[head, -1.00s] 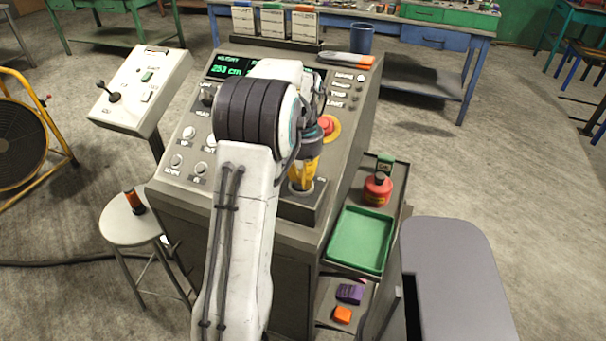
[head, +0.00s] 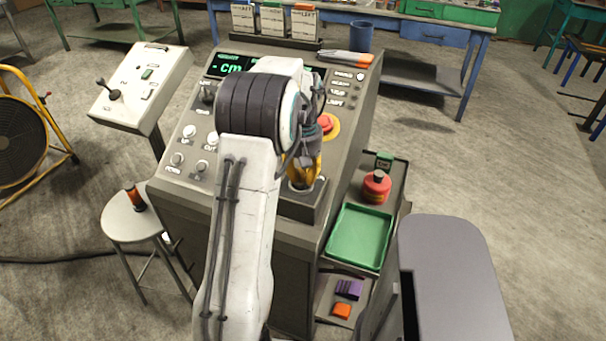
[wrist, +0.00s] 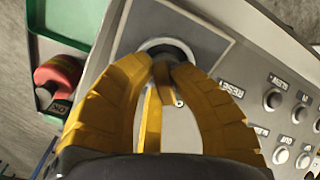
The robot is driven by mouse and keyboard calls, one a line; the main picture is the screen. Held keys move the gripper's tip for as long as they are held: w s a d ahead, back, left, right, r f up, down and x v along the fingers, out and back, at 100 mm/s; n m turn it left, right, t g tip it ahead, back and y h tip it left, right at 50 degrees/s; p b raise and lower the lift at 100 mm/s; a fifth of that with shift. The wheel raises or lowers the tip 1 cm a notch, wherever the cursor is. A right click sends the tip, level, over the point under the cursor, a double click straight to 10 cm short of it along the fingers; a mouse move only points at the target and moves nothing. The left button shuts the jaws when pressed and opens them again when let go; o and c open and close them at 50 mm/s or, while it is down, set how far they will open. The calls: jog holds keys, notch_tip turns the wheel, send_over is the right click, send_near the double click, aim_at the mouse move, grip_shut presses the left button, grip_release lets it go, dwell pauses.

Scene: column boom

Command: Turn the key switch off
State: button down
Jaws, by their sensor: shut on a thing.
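The key switch (wrist: 166,47) shows in the wrist view as a dark round collar on a grey plate, with its key mostly hidden between my fingertips. My gripper (wrist: 166,68) has yellow fingers that come together over the switch and are shut on the key. A small metal piece shows just below the fingertips. In the head view my gripper (head: 303,180) points down at the raised plate on the console's (head: 260,222) near right corner. My arm hides part of the console, and the key's exact angle cannot be told.
A red emergency button (head: 325,122) sits just behind my gripper. The display (head: 232,67) reads "cm" with no clear number. A green tray (head: 360,237) and a red can (head: 377,187) are on the right-hand shelf. A stool (head: 130,218) stands at left.

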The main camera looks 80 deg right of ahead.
jog(key=shift+f, duration=0.1)
dwell(0.3)
jog(key=c, duration=1.1)
grip_release()
notch_tip(320, 180, up, 12)
jog(key=shift+r, duration=0.1)
dwell(0.4)
